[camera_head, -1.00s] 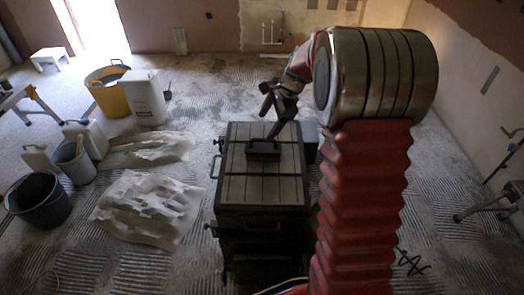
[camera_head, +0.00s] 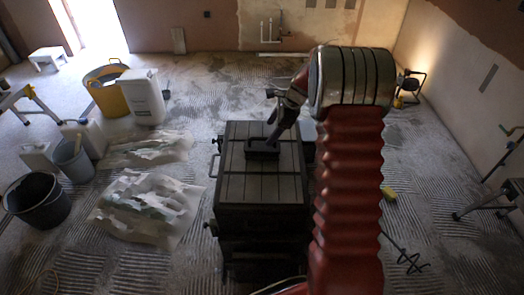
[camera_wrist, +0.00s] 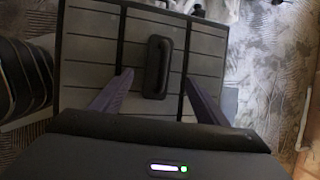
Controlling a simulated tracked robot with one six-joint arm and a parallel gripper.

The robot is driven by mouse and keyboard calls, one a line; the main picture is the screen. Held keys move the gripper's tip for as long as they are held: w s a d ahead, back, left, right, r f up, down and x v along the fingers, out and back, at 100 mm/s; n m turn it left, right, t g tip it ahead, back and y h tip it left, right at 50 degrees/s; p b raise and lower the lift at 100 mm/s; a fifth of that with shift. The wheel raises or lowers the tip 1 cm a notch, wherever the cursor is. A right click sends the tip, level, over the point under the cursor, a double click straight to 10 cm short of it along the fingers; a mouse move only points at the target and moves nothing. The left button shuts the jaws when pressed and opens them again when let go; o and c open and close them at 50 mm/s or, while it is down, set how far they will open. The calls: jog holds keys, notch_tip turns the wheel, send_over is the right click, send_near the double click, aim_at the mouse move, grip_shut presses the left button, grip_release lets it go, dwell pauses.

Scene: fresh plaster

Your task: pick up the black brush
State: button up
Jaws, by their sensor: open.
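The brush also shows in the wrist view (camera_wrist: 155,67), upright in the picture, with a raised handle. My gripper (camera_wrist: 157,77) is open. Its two purple fingers reach up the wrist picture, one to each side of the brush, with clear gaps between. In the head view, one purple finger points down close to the brush. Whether the fingertips are at its height I cannot tell. Nothing is held.
Left of the chest are crumpled sheets (camera_head: 145,208), a dark bucket (camera_head: 38,200), a grey bucket (camera_head: 73,160), a white container (camera_head: 142,97) and a yellow tub (camera_head: 103,90). A yellow object (camera_head: 389,194) lies on the floor at right. Handles stick out from the chest's left side.

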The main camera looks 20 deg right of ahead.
aim_at(260, 146)
jog(key=x, duration=0.6)
jog(key=shift+w+a+f, duration=0.1)
jog(key=shift+a+f, duration=0.05)
jog(key=shift+f, duration=0.2)
jog(key=shift+x, duration=2.6)
jog(key=c, duration=1.4)
